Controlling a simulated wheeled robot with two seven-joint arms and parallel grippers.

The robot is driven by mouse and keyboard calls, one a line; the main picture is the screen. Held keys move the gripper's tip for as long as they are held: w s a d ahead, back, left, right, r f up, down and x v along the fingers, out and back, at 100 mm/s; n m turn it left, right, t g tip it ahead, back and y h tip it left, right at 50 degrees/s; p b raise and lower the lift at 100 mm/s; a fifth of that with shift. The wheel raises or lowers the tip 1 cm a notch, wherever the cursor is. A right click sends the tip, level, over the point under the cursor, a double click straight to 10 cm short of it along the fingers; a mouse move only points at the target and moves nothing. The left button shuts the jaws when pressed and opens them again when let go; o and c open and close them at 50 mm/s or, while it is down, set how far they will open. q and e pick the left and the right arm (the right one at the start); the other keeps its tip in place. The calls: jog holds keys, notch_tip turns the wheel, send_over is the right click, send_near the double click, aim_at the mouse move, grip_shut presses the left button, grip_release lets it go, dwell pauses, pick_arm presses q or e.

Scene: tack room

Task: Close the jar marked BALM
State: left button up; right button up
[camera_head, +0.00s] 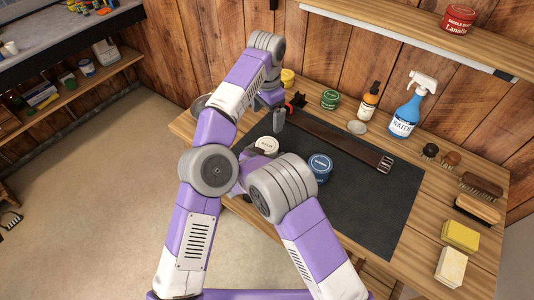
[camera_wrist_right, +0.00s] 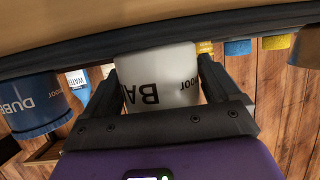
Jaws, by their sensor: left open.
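The white jar marked BALM (camera_head: 267,145) stands near the left edge of the dark mat, with a white lettered disc showing on top. Whether that lid is fully closed cannot be told. In the right wrist view the jar (camera_wrist_right: 158,80) appears upside down between the fingers of my right gripper (camera_wrist_right: 158,95), which look closed against its sides. In the head view my right gripper is mostly hidden behind my arm. My left gripper (camera_head: 279,118) is open and empty, just beyond and above the jar; part of it is hidden by its own wrist.
A blue jar (camera_head: 320,168) stands right of the BALM jar on the mat (camera_head: 385,205). A leather strap (camera_head: 340,145) lies behind it. Brushes and sponges (camera_head: 460,236) lie right.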

aim_at(267, 145)
jog(key=shift+o, duration=0.6)
notch_tip(267, 145, up, 10)
jog(key=p, duration=0.9)
jog(key=shift+r, duration=0.1)
